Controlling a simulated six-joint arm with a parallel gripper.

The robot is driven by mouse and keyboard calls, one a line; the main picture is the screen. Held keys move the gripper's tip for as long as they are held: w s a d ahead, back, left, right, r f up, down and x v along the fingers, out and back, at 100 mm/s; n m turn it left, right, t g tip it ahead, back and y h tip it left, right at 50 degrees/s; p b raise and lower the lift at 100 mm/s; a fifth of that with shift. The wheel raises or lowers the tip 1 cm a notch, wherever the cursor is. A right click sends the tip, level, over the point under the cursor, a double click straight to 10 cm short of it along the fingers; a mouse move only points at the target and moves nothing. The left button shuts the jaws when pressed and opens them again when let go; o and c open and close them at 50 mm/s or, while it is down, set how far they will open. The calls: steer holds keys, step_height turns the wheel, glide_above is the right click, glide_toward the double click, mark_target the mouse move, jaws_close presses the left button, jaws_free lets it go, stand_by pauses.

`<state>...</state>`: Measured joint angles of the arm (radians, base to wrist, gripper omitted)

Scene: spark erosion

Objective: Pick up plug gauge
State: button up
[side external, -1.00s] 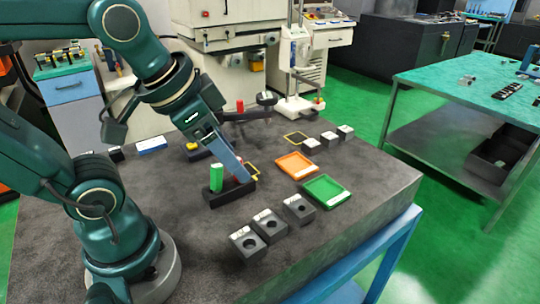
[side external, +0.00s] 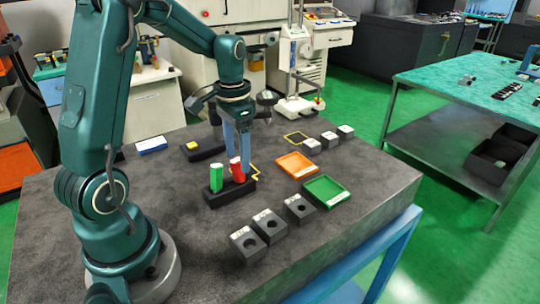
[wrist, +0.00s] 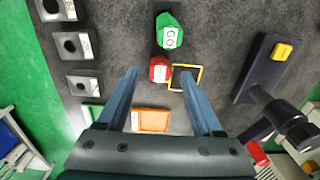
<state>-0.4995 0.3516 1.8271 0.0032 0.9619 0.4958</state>
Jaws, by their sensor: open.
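A green piece (side external: 216,178) and a red piece (side external: 236,171) stand in a black holder (side external: 230,194) on the dark table; I take them as the plug gauge pieces. The red one leans slightly. In the wrist view the green top (wrist: 168,30) reads "GO", and the red top (wrist: 160,70) has a white label too small to read. My gripper (side external: 240,172) points down with its fingers close to the red piece. In the wrist view my gripper (wrist: 158,76) is open, with the red top between the finger ends; contact cannot be told.
An orange tray (side external: 297,165) and a green tray (side external: 326,191) lie right of the holder. Several grey blocks with holes (side external: 270,224) stand in front. A yellow square outline (wrist: 187,77) is beside the red top. A black stand (wrist: 265,75) with a yellow piece is nearby.

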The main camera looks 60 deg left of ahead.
mark_target(239, 174)
steer(key=shift+f, duration=2.05)
jaws_close()
steer(key=shift+r, duration=0.1)
